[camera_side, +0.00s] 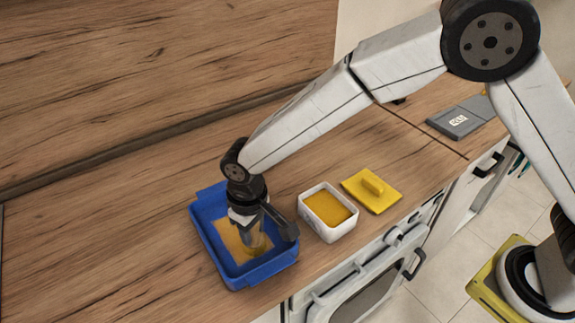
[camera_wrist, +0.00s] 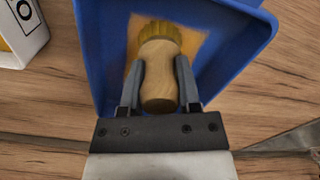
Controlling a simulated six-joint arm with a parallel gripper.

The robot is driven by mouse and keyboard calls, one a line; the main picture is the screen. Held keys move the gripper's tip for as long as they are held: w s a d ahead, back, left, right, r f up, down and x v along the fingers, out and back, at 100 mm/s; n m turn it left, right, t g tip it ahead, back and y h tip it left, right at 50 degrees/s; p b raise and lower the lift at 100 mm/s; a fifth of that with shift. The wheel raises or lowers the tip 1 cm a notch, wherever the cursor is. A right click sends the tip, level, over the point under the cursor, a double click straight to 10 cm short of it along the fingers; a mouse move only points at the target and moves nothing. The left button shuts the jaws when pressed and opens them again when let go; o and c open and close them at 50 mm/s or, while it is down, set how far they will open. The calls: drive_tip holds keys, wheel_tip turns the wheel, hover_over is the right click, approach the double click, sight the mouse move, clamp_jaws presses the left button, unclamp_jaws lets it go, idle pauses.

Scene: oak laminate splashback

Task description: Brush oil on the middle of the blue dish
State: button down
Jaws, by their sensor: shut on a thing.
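The blue dish (camera_side: 207,229) sits on the wooden worktop at the lower left of the side view. It also fills the upper middle of the wrist view (camera_wrist: 103,60). My gripper (camera_wrist: 158,82) is shut on the wooden handle of a brush (camera_wrist: 160,75), and its bristles point into the dish. In the side view my gripper (camera_side: 250,222) is over the dish, with the brush (camera_side: 252,240) inside it. A yellow-orange oil patch (camera_side: 229,233) covers the middle of the dish floor around the bristles. Bristle contact is partly hidden.
A white tub (camera_side: 340,231) of yellow-orange oil stands open just right of the dish. Its yellow lid (camera_side: 372,191) lies beyond it. A grey flat object (camera_side: 460,118) is at the far right. Oven handles line the front edge. The worktop left of the dish is clear.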

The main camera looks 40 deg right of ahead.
drive_tip(key=shift+s, duration=0.2)
drive_tip(key=shift+s, duration=0.8)
drive_tip(key=shift+s, duration=0.1)
idle(0.6)
drive_tip(key=shift+w, duration=1.15)
drive_tip(key=shift+w, duration=0.3)
drive_tip(key=shift+w, duration=0.75)
drive_tip(key=shift+w, duration=0.1)
drive_tip(key=shift+w+d, duration=0.1)
drive_tip(key=shift+w, duration=0.85)
